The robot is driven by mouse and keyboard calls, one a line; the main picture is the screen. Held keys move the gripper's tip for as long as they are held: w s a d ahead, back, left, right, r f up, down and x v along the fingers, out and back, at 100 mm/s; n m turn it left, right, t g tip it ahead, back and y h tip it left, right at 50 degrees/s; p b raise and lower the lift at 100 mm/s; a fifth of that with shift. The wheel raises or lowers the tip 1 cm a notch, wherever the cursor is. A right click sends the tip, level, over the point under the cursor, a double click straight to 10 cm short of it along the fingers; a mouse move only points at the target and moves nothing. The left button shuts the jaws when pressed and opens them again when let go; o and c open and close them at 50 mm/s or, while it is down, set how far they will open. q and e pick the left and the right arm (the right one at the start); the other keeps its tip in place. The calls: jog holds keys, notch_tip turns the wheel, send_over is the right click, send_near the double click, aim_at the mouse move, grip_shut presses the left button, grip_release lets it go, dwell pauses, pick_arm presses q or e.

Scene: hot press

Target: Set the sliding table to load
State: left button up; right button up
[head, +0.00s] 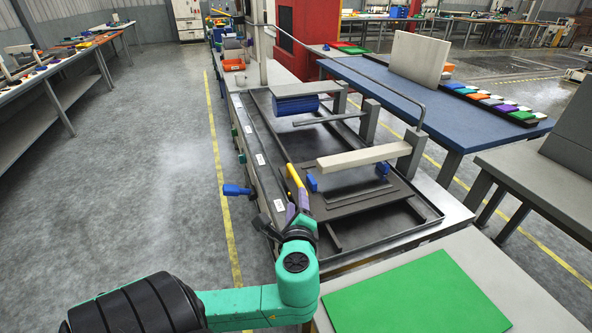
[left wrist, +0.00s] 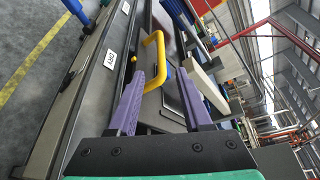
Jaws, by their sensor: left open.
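The sliding table (head: 375,203) is a dark flat plate with a raised pad, lying in the near part of the press's dark tray frame. Its yellow handle (head: 296,177) stands at its left edge. My left gripper (head: 297,203), with purple fingers, is open and empty just on the near side of the handle. In the left wrist view the yellow handle (left wrist: 161,55) appears ahead of and partly between the open fingers (left wrist: 172,75); I cannot tell whether they touch it. A white label (left wrist: 109,56), seemingly reading LOAD, is on the side rail. My right gripper is not in view.
A blue block (head: 296,104) hangs over the far part of the tray. A pale beam (head: 362,156) on a post crosses above the sliding table. A blue-ended lever (head: 236,190) sticks out left. A green mat (head: 416,297) lies at front right. The floor at left is clear.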

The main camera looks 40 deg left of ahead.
aim_at(296, 176)
pick_arm(q)
jog(key=p+x, duration=0.1)
jog(key=x, duration=1)
jog(key=shift+w+a, duration=0.15)
jog(key=shift+w, duration=0.1)
jog(key=shift+w+a, duration=0.25)
jog(key=shift+w+a+f, duration=0.1)
jog(key=shift+w+a, duration=0.05)
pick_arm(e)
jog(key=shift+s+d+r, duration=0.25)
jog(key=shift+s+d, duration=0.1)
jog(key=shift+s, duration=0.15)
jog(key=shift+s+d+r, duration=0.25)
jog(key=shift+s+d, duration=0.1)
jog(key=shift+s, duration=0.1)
pick_arm(q)
jog(key=c, duration=0.7)
grip_shut()
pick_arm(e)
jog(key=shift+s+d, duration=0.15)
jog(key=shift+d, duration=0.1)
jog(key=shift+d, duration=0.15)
pick_arm(q)
jog(key=shift+f, duration=0.2)
